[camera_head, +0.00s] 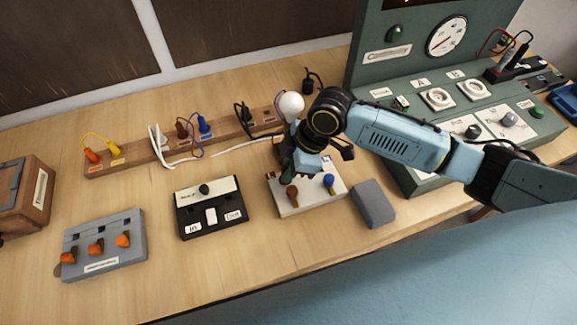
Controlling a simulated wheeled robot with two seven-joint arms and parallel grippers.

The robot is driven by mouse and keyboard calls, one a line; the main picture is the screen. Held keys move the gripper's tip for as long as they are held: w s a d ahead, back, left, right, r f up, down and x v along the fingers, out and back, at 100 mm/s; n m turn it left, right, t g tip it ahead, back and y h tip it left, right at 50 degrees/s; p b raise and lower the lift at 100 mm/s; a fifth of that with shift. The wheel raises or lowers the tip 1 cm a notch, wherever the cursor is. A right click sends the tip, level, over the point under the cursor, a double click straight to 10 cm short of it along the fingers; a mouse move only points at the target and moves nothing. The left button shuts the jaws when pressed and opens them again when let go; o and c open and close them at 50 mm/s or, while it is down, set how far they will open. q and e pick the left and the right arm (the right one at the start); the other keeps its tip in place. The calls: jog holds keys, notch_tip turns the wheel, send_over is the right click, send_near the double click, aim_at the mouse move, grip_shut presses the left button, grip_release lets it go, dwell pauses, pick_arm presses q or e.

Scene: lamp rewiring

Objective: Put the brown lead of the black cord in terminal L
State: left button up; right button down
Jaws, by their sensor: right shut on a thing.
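My right gripper (297,160) comes in from the right and is low over the back of a pale terminal block (312,203). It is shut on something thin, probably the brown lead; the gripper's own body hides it. The block carries a brown lever (292,193) and a blue lever (328,182). Its letter labels are too small to read, so I cannot tell which terminal is L. A black cord end (309,84) lies behind the white bulb (291,106), with a thin blue lead beside the bulb. My left gripper is not in view.
A wooden rail (137,155) with coloured plugs runs behind. A black box (212,213) and a grey block with orange levers (104,247) stand left. A grey block (373,202) sits close right, before the green test panel (385,82). The front table strip is clear.

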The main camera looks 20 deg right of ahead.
jog(key=shift+f, duration=0.15)
jog(key=c, duration=1.3)
grip_release()
jog(key=v, duration=1.3)
jog(key=shift+d+p, duration=0.1)
jog(key=shift+p, duration=0.2)
